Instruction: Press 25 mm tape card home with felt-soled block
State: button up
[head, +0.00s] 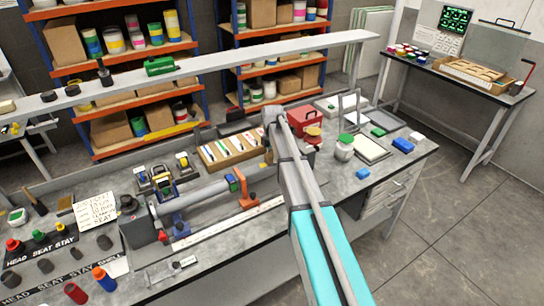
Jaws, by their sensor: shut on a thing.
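My arm reaches up from the lower right, and its wrist is over the back of the grey bench (420,152). My gripper (267,154) is small and partly hidden by the wrist. It seems shut on a small tan thing (264,165), too small to identify as the felt-soled block. A wooden tray (236,159) just left of it holds several white cards with coloured marks. I cannot tell which is the 25 mm tape card. A grey tube (194,198) lies along the bench in a dark clamp (139,228), with an orange bracket (246,190) at its right end.
Tape dispensers (160,180) stand behind the tube. A white ruler strip (228,222) lies in front. A shelf (215,75) crosses above the bench. Caps and a handwritten note (96,211) are at left.

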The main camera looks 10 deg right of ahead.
jog(key=shift+w+d+f, duration=0.1)
jog(key=shift+w+d, duration=0.1)
jog(key=shift+d, duration=0.5)
jog(key=shift+w+d, duration=0.2)
jog(key=shift+d, duration=0.45)
notch_tip(320, 180, up, 7)
jog(key=p, duration=0.7)
jog(key=shift+f, duration=0.15)
dwell(0.3)
